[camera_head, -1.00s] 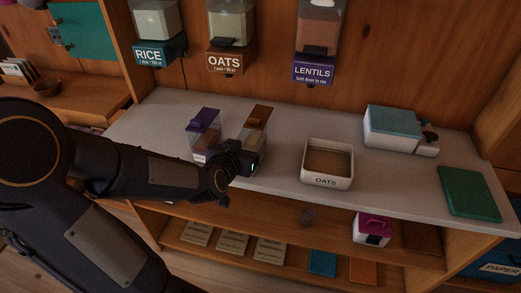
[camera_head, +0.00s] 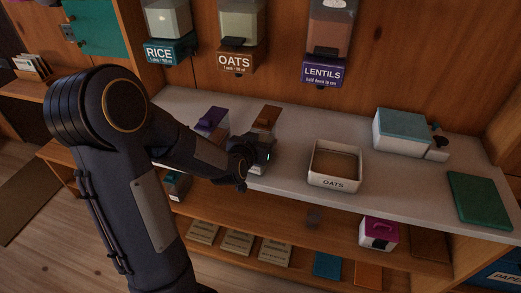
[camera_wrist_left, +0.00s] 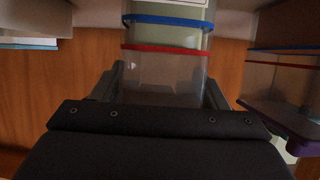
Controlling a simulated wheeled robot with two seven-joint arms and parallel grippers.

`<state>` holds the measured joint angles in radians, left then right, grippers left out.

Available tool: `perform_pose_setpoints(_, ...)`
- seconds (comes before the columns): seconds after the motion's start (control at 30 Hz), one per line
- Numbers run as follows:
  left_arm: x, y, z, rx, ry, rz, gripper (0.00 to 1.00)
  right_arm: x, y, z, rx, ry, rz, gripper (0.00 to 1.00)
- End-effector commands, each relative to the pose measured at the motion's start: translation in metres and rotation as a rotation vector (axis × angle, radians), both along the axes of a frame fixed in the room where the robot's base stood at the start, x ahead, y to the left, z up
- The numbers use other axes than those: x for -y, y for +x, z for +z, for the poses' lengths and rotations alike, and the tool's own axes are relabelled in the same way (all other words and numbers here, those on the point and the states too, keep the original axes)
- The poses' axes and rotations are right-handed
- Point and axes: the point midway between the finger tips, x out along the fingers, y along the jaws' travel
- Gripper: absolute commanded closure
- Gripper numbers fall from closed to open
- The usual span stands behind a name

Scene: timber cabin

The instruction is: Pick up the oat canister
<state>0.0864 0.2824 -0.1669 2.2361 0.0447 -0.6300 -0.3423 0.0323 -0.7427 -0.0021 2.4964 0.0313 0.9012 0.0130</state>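The canister with the brown lid (camera_head: 266,117) stands upright on the pale counter, partly hidden behind my left gripper. I take it for the oat canister; no label on it is readable. My left gripper (camera_head: 262,155) is in front of it at counter height. In the left wrist view the clear canister body (camera_wrist_left: 165,75), with a blue and a red band, sits between the two spread fingers of my left gripper (camera_wrist_left: 163,88). Whether the fingers touch its sides is not clear. My right gripper is out of view.
A purple-lidded canister (camera_head: 212,120) stands close on the left. A white open bin marked OATS (camera_head: 334,184) is on the right, then a teal-lidded box (camera_head: 403,128) and a green mat (camera_head: 480,200). Dispensers, including OATS (camera_head: 236,62), hang above. The counter's front edge is below the gripper.

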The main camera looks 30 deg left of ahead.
Motion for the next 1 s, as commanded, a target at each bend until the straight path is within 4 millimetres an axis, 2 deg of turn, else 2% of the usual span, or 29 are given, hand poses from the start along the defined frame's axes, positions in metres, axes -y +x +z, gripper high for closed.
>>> perform_pose_setpoints(0.07,0.000,0.000,0.000,0.000,0.000,0.000,0.44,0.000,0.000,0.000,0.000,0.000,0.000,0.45)
perform_pose_setpoints(0.33,0.000,0.000,0.000,-0.001,0.000,0.000,0.79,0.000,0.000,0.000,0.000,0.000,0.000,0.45)
perform_pose_setpoints(0.73,0.000,0.000,0.004,0.003,0.001,0.001,0.80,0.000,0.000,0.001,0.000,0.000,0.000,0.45)
perform_pose_setpoints(1.0,0.000,0.000,0.020,0.004,0.001,0.002,0.80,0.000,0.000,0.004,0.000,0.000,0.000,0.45)
